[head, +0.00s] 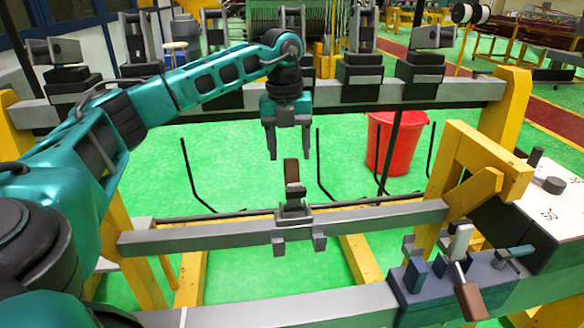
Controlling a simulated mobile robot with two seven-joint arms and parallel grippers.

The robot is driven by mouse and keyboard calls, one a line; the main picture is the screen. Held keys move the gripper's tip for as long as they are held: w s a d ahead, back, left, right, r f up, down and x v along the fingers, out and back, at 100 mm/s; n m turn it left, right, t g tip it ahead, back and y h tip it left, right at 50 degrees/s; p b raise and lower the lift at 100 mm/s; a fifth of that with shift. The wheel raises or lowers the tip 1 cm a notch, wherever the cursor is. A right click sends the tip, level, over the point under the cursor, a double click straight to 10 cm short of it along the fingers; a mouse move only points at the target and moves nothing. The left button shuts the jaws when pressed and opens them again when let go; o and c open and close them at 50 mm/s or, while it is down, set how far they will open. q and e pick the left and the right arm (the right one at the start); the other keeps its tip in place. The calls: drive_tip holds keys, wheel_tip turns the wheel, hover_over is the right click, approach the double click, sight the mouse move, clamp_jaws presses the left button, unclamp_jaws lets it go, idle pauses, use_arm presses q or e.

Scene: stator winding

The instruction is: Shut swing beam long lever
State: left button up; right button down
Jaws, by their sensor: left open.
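The grey swing beam (190,238) runs across the middle of the head view. A clamp (293,212) sits on its middle, and a lever with a brown handle (292,173) stands nearly upright from it. My left gripper (289,153) hangs pointing down just above the handle in the picture, with its two fingers apart and nothing between them. The handle's top shows just below the fingertips. I cannot tell the gap in depth. My right gripper is not in view.
Another clamp lever with a brown handle (471,300) is on the blue-grey block at lower right. A yellow frame (463,190) stands to the right of the beam. A red bucket (395,143) is on the green floor behind. Several dark clamp posts line the rear rail (430,93).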

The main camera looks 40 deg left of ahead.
sight(291, 167)
use_arm(q)
wheel_tip(291, 167, down, 5)
drive_tip(key=shift+w+d+r, duration=0.1)
drive_tip(key=shift+w+d, duration=0.05)
clamp_jaws()
idle(0.7)
